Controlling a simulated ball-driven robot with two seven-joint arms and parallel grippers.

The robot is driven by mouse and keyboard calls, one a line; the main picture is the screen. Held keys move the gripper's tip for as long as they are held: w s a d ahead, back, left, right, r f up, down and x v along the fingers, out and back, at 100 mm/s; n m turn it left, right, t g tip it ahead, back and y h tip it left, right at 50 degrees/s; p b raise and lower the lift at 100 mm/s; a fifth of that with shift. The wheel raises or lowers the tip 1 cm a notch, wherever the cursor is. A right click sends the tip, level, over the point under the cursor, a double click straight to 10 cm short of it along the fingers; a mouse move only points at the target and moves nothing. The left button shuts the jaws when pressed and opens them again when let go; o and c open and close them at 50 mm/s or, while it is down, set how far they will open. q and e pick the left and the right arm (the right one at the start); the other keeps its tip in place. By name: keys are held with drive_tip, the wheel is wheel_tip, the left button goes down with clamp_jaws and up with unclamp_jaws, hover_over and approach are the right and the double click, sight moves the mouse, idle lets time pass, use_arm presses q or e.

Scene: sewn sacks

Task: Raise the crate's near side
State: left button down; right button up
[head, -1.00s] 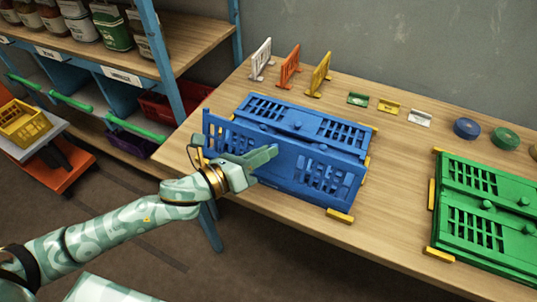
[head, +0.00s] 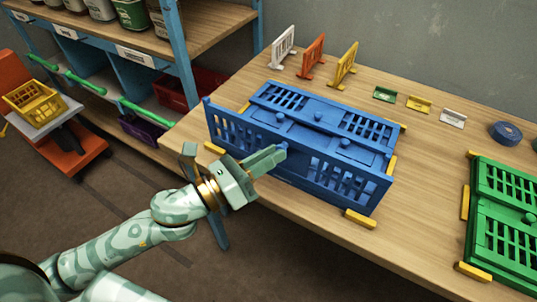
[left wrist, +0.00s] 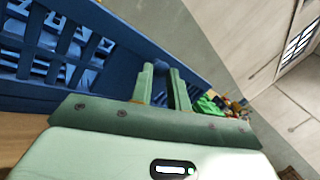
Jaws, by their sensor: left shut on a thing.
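The blue crate (head: 335,122) sits on the wooden table, with its other walls folded down flat inside. Its near side (head: 335,180), a slotted panel, stands up steeply along the front edge. I cannot tell whether it is fully upright. My left gripper (head: 280,152) reaches in from the left and is shut on a blue knob at the middle of this panel. In the left wrist view, the two fingers (left wrist: 163,88) stand either side of the knob (left wrist: 160,67), and the slotted panel (left wrist: 60,45) fills the left. My right gripper is not in view.
Yellow corner blocks (head: 360,219) border the crate. A green crate (head: 505,215) lies to the right. Small white, orange and yellow panels (head: 343,66) stand behind, with small clips (head: 419,104) and a blue disc (head: 506,132). A shelf (head: 180,60) is at the left.

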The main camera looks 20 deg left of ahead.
use_arm(q)
drive_tip(key=shift+f, duration=0.35)
drive_tip(key=c, duration=1.6)
unclamp_jaws()
drive_tip(key=shift+r, duration=0.15)
drive_tip(key=b+v, duration=0.2)
drive_tip(key=v, duration=1.4)
drive_tip(key=shift+s+a, duration=0.1)
